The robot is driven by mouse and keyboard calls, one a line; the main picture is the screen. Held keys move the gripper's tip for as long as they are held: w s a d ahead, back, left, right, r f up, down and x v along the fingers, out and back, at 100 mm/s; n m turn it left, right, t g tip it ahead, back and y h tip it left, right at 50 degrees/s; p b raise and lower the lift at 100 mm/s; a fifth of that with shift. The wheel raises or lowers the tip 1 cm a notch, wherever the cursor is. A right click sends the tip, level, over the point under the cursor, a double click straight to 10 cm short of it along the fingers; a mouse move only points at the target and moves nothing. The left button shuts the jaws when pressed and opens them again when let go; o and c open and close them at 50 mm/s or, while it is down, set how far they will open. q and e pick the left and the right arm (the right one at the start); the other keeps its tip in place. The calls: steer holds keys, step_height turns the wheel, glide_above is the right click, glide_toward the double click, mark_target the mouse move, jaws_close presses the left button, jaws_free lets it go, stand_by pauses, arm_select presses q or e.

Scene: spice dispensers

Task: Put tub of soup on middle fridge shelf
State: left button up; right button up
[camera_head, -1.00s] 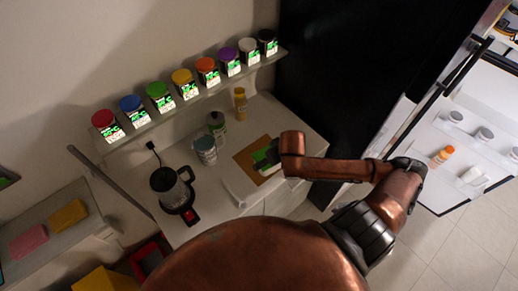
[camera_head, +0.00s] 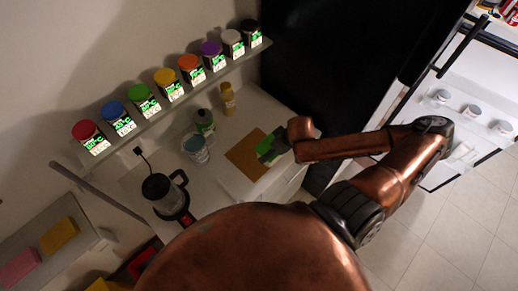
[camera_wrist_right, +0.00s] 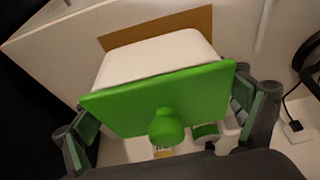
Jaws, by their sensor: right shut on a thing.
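The tub of soup (camera_wrist_right: 140,58) is white with a green lid (camera_wrist_right: 200,90) and a round green knob. In the right wrist view my right gripper (camera_wrist_right: 165,120) has its fingers on both sides of the tub, shut on it. In the head view the gripper (camera_head: 282,145) holds the tub, whose green part (camera_head: 267,148) shows beside my wrist, over or on the brown board (camera_head: 244,160). I cannot tell whether the tub touches the board. The fridge (camera_head: 462,95) is at the right, partly in view; its middle shelf cannot be made out. My left gripper is not in view.
A kettle (camera_head: 163,193), a pale jar (camera_head: 195,147), a green-topped bottle (camera_head: 204,121) and a yellow bottle (camera_head: 228,98) stand on the counter (camera_head: 232,185). A wall shelf (camera_head: 150,118) holds several spice dispensers. Tiled floor (camera_head: 440,240) lies clear at the lower right.

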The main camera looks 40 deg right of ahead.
steer(key=w+b, duration=0.1)
steer(key=w+f+b, duration=0.1)
steer(key=b, duration=0.1)
steer(key=w+b, duration=0.1)
steer(key=shift+w+d+f, duration=0.3)
steer(key=shift+f, duration=0.05)
steer(key=w+f, duration=0.2)
steer(key=w+d+f+b, duration=0.1)
steer(key=w+f, duration=0.2)
steer(key=shift+w+d+f, duration=0.15)
steer(key=shift+w, duration=0.2)
steer(key=x, duration=0.3)
steer(key=shift+s+d+f, duration=0.1)
steer(key=shift+s+f, duration=0.1)
steer(key=shift+f, duration=0.45)
steer(key=shift+f, duration=0.1)
steer(key=o, duration=1.4)
steer(key=shift+o, duration=0.2)
